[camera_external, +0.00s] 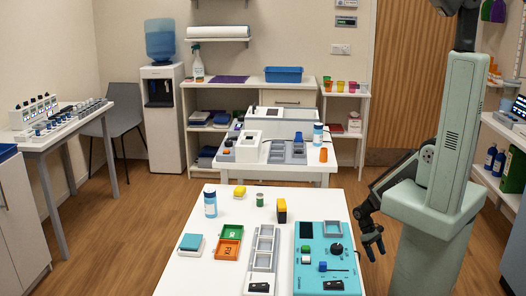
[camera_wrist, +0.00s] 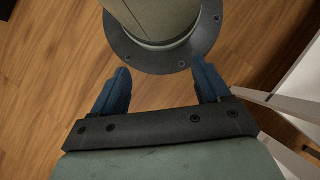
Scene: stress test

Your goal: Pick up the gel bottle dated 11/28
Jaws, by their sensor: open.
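Two bottles could be the gel bottle. One white bottle with a blue cap and blue label (camera_external: 210,202) stands upright at the back left of the near white table. A similar bottle (camera_external: 318,135) stands on the table behind. No date is legible on either. My gripper (camera_external: 375,246) hangs beside the right edge of the near table, well apart from both bottles. In the wrist view its two blue fingers (camera_wrist: 160,85) are spread, with nothing between them but floor and the grey round base.
The near table (camera_external: 185,275) holds a green tray (camera_external: 232,232), an orange tray (camera_external: 227,250), a teal block (camera_external: 191,242), a small green can (camera_external: 260,199), a yellow-and-black box (camera_external: 281,211), a grey rack (camera_external: 263,248) and a teal device (camera_external: 327,260).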

